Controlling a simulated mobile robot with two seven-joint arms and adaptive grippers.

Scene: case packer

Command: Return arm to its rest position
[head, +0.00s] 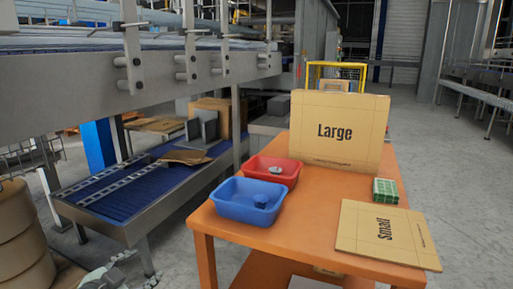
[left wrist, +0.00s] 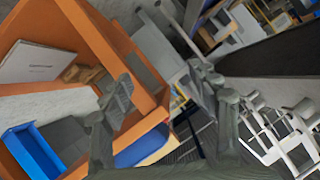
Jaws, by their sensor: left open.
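My left gripper (head: 113,270) shows small at the bottom left of the head view, low beside the blue conveyor and apart from the orange table. In the left wrist view its two dark fingers (left wrist: 165,85) are spread apart with nothing held between them. Most of the left arm is out of the head view. My right gripper is in neither view.
An orange table (head: 311,201) holds a blue bin (head: 246,212), a red bin, a "Large" carton, a "Small" flat carton and a green-white box (head: 386,190). A blue conveyor (head: 118,195) runs left of it. Floor at right is clear.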

